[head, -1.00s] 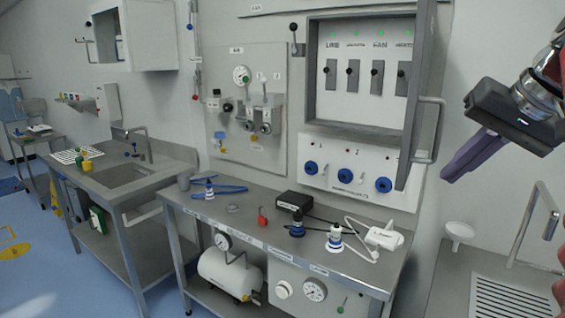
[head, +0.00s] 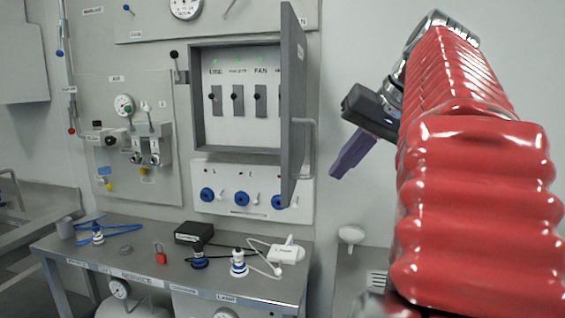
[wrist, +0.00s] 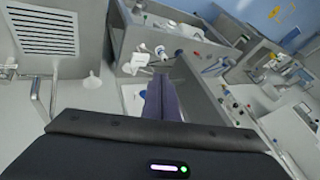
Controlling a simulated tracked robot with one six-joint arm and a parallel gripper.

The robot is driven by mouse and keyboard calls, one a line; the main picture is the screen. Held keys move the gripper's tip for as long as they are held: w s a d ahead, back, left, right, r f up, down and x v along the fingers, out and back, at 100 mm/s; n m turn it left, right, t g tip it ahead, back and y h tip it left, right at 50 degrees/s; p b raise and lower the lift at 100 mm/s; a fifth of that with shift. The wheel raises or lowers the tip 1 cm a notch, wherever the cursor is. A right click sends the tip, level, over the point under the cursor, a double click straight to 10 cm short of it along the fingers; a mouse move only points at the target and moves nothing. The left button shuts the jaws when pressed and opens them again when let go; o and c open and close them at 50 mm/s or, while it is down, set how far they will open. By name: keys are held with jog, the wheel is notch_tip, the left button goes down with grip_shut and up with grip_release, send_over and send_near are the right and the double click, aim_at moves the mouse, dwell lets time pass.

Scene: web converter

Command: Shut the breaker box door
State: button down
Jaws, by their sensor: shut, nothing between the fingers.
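The breaker box (head: 194,100) is a grey wall cabinet with several dark switches and green lights inside. Its grey door (head: 292,105) stands open, hinged out at the right and seen nearly edge-on, with a bar handle (head: 309,145) on its outer side. My gripper (head: 337,170) has purple fingers, closed together and empty. In the head view it shows to the right of the door and handle, with a visible gap between. In the wrist view the fingers (wrist: 161,80) point ahead, and a grey panel beside them on the right seems to be the door (wrist: 205,92).
Below the box is a white panel with blue sockets (head: 241,198). The bench (head: 130,262) underneath holds a black box (head: 193,233), plugs, cables and a red padlock (head: 160,254). A white bowl-like fixture (head: 351,236) is on the right. The wall right of the door is bare.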

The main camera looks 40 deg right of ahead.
jog(key=w+a+f, duration=0.3)
jog(key=w+f, duration=0.3)
jog(key=w, duration=0.1)
jog(key=shift+w, duration=0.25)
